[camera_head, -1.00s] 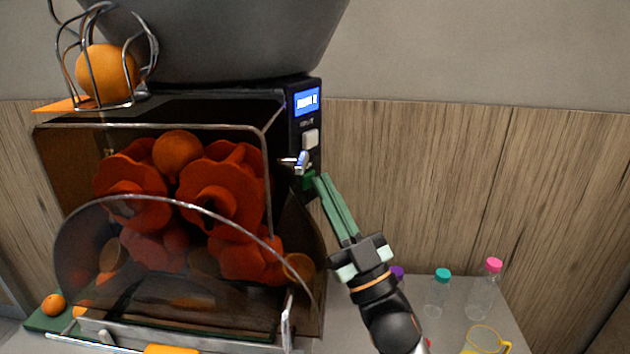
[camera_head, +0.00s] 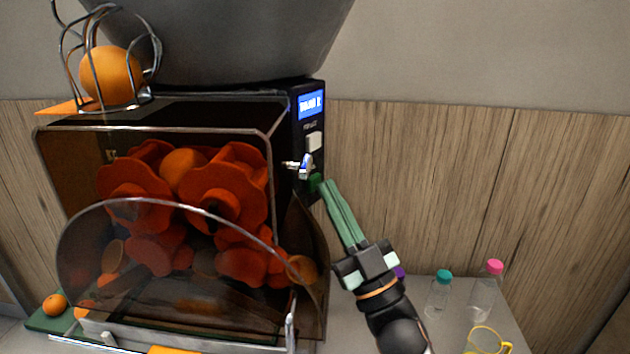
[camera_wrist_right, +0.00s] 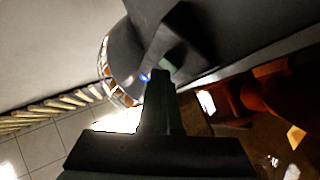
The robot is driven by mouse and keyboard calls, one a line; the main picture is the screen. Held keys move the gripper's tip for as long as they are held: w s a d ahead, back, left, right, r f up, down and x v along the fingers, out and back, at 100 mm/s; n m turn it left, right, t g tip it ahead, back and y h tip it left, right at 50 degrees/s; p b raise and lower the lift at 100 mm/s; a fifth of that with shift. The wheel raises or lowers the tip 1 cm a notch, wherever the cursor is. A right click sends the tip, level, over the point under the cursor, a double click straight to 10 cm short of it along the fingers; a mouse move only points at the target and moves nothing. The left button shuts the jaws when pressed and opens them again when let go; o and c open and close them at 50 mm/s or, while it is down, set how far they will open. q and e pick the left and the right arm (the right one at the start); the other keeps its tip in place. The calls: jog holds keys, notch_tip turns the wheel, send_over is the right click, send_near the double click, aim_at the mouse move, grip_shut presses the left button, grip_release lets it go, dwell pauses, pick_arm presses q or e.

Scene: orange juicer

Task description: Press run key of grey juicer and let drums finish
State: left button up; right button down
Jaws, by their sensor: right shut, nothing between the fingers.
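The grey juicer (camera_head: 200,105) stands at left with a clear front cover over red-orange drums (camera_head: 205,190). Its side panel has a lit blue display (camera_head: 310,103), a white key (camera_head: 314,141), a silver latch (camera_head: 303,166) and a green key (camera_head: 315,182). My right gripper (camera_head: 328,186) has green fingers, shut and empty, with tips just to the right of the green key; whether they touch it I cannot tell. In the right wrist view the shut fingers (camera_wrist_right: 160,80) point at dark, blurred machine parts. My left gripper is not in view.
An orange (camera_head: 112,74) sits in the wire feeder at top left, and another orange (camera_head: 54,305) lies at lower left. Bottles with teal (camera_head: 443,276) and pink (camera_head: 494,267) caps and a yellow-rimmed jug (camera_head: 487,340) stand at right. A wooden wall (camera_head: 430,180) is behind.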

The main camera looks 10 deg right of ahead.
jog(key=shift+s+d, duration=0.15)
jog(key=shift+d, duration=0.05)
jog(key=shift+s+d+p, duration=0.5)
jog(key=shift+s+d, duration=1.3)
notch_tip(320, 180, down, 23)
jog(key=d+m+g+h, duration=0.2)
jog(key=m+g+h, duration=0.35)
jog(key=h, duration=0.25)
jog(key=s+f+g, duration=0.3)
jog(key=s+f, duration=0.2)
jog(key=f, duration=0.3)
jog(key=s+f+m+g+h, duration=0.1)
jog(key=s+f+g, duration=0.2)
jog(key=s+f, duration=0.3)
jog(key=s+f+g, duration=0.3)
jog(key=s+f, duration=0.3)
jog(key=f, duration=0.4)
jog(key=shift+s+d+f+m, duration=0.1)
jog(key=shift+s+f+m, duration=0.15)
jog(key=shift+f+m, duration=0.15)
